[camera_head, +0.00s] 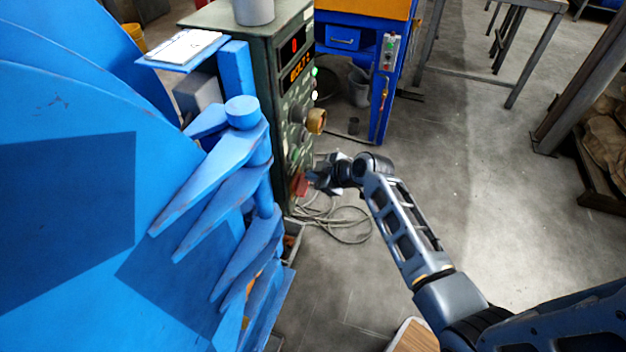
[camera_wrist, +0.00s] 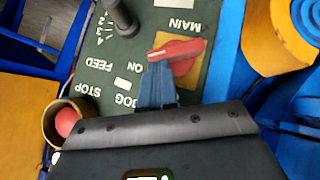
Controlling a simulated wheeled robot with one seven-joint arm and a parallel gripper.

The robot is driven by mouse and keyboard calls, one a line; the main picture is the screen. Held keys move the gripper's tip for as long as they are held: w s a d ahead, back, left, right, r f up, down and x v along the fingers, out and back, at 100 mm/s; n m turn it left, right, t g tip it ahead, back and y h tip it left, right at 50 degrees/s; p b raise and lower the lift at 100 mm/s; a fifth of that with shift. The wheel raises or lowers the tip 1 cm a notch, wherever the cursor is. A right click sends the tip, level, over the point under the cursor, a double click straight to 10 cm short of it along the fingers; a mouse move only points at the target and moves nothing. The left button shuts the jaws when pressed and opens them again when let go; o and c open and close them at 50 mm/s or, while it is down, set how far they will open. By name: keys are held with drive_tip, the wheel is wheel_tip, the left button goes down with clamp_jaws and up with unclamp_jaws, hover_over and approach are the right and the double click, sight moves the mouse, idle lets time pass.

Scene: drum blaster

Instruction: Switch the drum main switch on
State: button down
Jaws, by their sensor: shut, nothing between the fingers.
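The main switch is a red rotary knob (camera_wrist: 183,58) on the green control panel, under the upside-down word MAIN in the wrist view. Its light-tipped pointer end aims left, close to the ON lettering. In the head view the red knob (camera_head: 299,184) is low on the green cabinet (camera_head: 262,95). My gripper (camera_wrist: 157,82) is shut and empty, with its blue-grey fingertips right at the knob's lower left edge in the wrist view. I cannot tell whether they touch it. The head view shows my gripper (camera_head: 316,178) just right of the knob.
A STOP button with a yellow collar (camera_wrist: 66,122) and a black FEED knob (camera_wrist: 122,18) are on the same panel. The blue drum machine (camera_head: 90,200) with its hinge arms fills the left. Loose cables (camera_head: 340,222) lie on the floor. Open floor (camera_head: 480,180) is to the right.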

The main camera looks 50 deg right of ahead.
drive_tip(key=y, duration=0.1)
drive_tip(key=d+m, duration=0.1)
drive_tip(key=g+y+b, duration=0.1)
drive_tip(key=shift+w+d+f+y, duration=0.25)
drive_tip(key=shift+w+f+y, duration=0.05)
drive_tip(key=shift+d, duration=0.1)
idle(0.6)
